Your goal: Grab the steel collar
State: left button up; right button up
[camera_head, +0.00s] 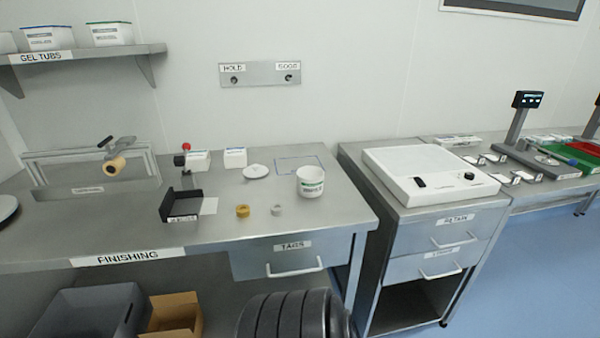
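A small grey ring, which looks like the steel collar (277,210), lies on the steel finishing bench (110,235) near its front right. A yellow, brass-coloured ring (242,211) lies just left of it, apart from it. Neither of my grippers shows in the head view.
A black holder (180,205) stands left of the rings. A round white lid (256,171) and white boxes (235,157) lie behind. A white flat-topped device (425,172) sits on the right cabinet. The bench front around the rings is clear.

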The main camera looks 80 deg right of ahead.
aim_at(276, 209)
jog(key=z, duration=2.5)
jog(key=i+l, duration=0.2)
jog(key=l+u, duration=0.05)
jog(key=l, duration=0.05)
